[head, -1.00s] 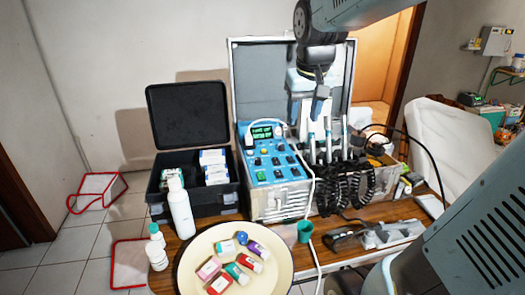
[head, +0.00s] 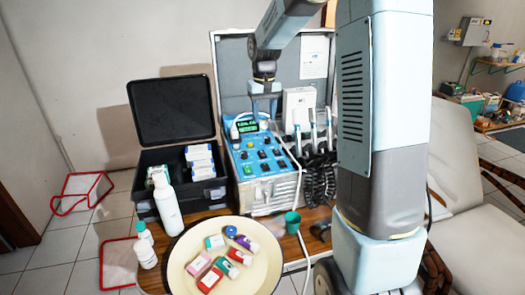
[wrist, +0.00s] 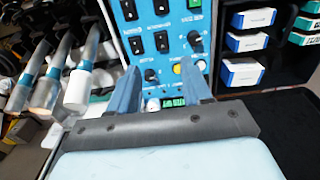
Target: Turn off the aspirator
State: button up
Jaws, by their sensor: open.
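The portable dental unit's blue control panel (head: 262,157) carries black rocker switches, dark knobs and a lit green display (head: 248,126). In the wrist view the panel (wrist: 175,45) shows several rocker switches (wrist: 162,42) and knobs (wrist: 195,46), with labels too small to read surely. I cannot tell which switch is the aspirator's or how it is set. My gripper (head: 264,108) hangs above the panel's upper end, pointing down. In the wrist view my gripper (wrist: 157,70) is open and empty, its fingers apart in front of the panel. Its body hides part of the panel.
Handpieces (head: 313,130) stand right of the panel, near a white box (head: 299,108). The raised case lid (head: 228,75) is behind. A black case (head: 152,182) stands left.

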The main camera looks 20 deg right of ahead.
jog(key=w+f, duration=0.1)
send_near(263, 155)
notch_tip(263, 155, down, 7)
jog(key=shift+f, duration=0.25)
dwell(0.4)
jog(key=shift+c, duration=0.5)
grip_shut()
